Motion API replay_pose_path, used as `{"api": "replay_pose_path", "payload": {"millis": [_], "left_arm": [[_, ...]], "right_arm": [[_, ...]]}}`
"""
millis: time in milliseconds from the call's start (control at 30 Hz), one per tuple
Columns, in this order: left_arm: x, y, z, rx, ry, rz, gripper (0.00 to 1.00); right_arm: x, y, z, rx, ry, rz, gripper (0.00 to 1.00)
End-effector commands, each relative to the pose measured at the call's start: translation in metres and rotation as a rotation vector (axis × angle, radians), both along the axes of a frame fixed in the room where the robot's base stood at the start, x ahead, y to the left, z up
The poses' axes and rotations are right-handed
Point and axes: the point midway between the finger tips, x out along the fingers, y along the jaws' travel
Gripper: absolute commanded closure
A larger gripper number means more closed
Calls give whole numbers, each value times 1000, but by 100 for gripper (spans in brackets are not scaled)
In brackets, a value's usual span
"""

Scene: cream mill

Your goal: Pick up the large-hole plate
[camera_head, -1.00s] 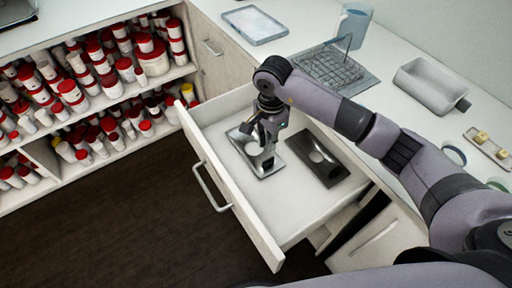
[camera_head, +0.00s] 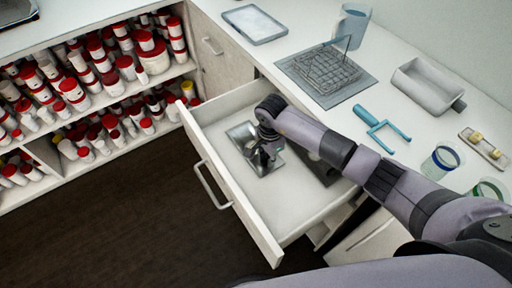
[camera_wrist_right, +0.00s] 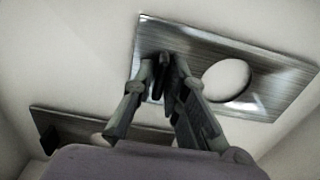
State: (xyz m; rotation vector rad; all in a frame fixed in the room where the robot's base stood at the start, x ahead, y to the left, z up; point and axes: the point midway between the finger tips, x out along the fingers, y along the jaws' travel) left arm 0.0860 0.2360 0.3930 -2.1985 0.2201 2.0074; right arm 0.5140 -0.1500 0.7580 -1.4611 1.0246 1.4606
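The large-hole plate (camera_head: 238,132) is a shiny metal plate lying flat in the open drawer, partly hidden by my right gripper. In the right wrist view, the plate (camera_wrist_right: 290,78) shows its big round hole to the right of the fingers. My right gripper (camera_head: 262,152) is down at the plate. In the wrist view, the gripper's fingers (camera_wrist_right: 165,70) stand a little apart on either side of a dark part that looks like the plate's handle. I cannot tell if they press on it. My left gripper is not in view.
A second metal plate (camera_head: 322,168) lies to the right in the drawer (camera_head: 280,205), mostly under my arm; it also shows in the wrist view (camera_wrist_right: 75,125). On the counter are a wire rack (camera_head: 325,68), a blue forked tool (camera_head: 382,128) and a tray (camera_head: 428,88).

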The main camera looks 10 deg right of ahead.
Motion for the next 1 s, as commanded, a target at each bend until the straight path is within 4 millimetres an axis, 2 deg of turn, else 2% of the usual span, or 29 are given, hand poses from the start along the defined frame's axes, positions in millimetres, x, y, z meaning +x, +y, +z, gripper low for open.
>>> {"api": "replay_pose_path", "payload": {"millis": [67, 267, 767, 1000], "left_arm": [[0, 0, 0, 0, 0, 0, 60], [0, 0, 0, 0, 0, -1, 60], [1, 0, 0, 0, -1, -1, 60], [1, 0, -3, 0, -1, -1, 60]], "right_arm": [[0, 0, 0, 0, 0, 0, 87], [0, 0, 1, 0, 0, 0, 100], [1, 0, 2, 1, -2, 0, 100], [2, 0, 22, 1, -6, 2, 100]]}}
